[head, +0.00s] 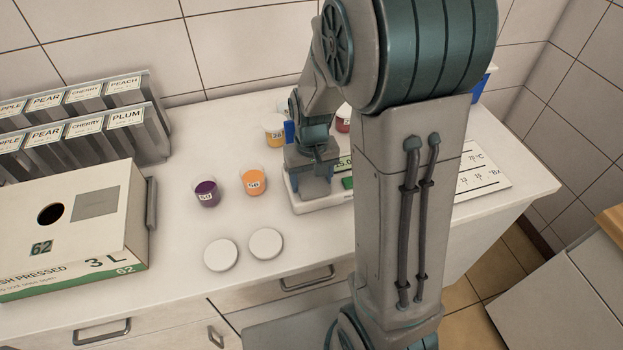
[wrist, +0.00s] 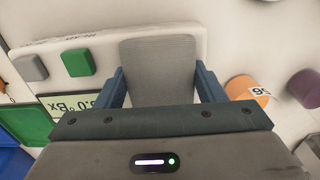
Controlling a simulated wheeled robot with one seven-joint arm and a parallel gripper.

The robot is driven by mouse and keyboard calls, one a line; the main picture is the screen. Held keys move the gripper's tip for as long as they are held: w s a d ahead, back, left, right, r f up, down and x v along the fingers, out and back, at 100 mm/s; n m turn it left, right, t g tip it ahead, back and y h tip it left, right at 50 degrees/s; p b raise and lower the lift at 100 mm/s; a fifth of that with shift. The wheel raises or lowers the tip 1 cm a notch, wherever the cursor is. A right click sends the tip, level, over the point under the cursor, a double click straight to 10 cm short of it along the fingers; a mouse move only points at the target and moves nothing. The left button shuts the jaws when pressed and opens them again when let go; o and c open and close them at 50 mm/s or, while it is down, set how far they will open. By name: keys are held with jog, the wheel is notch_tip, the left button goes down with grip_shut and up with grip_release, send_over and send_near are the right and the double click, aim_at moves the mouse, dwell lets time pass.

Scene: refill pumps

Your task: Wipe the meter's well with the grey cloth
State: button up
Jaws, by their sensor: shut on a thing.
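The meter (head: 310,203) is a white flat device on the counter with a lit display and a green button; in the wrist view its white body (wrist: 85,42) shows with a green and a grey button. My gripper (head: 306,172) is over the meter's left end, pointing down. In the wrist view my gripper (wrist: 162,84) has its two blue fingers on either side of the grey cloth (wrist: 160,62), shut on it. The cloth lies over the meter's end, or just above it; I cannot tell whether it touches. The well is hidden.
A purple cup (head: 207,194) and an orange cup (head: 254,181) stand left of the meter, with two white lids (head: 221,255) in front. Another orange cup (head: 275,130) is behind. A juice box (head: 75,230) and label racks (head: 85,135) fill the left. A white card (head: 480,172) lies right.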

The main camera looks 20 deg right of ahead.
aim_at(311, 180)
jog(key=shift+r+p, duration=3)
jog(key=shift+r, duration=1.05)
jog(key=shift+f, duration=0.1)
